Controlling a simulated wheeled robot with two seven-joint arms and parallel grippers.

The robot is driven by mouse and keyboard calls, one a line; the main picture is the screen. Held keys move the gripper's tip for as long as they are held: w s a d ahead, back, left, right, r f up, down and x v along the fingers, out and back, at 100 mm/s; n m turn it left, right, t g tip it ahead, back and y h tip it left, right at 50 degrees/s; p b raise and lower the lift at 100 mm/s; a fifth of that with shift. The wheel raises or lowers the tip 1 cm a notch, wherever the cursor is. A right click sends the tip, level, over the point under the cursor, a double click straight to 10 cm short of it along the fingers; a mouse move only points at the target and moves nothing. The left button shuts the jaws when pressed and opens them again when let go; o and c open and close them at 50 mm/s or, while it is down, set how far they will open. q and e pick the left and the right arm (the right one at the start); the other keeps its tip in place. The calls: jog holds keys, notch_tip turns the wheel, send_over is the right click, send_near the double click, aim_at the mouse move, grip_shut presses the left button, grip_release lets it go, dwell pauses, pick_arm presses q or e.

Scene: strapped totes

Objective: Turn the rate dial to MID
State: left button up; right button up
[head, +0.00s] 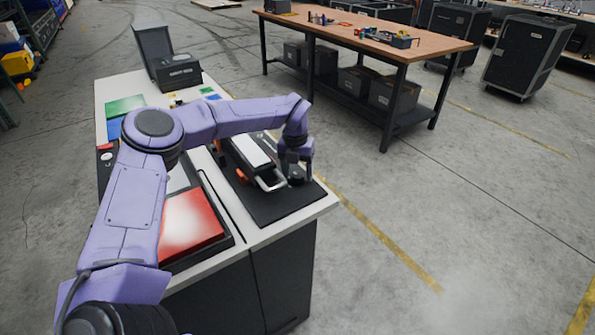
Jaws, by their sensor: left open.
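My left arm reaches in from the left across the workbench, and my left gripper (297,172) points down at the bench's right side. The gripper is open, its fingers small and dark. Directly under and between them is a dark round shape (296,182), which may be the rate dial; its pointer and any MID mark cannot be read. Contact between fingers and this shape cannot be told. Just left of it a black unit with a white top (252,150) and a pale loop handle (270,182) sits on a black mat (281,208). My right gripper is not in view.
A wooden table (375,35) stands behind. Floor right of the bench is clear.

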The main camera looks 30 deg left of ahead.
aim_at(296, 173)
pick_arm(q)
notch_tip(296, 173, up, 10)
jog(key=b, duration=0.1)
jog(key=shift+a+r, duration=0.25)
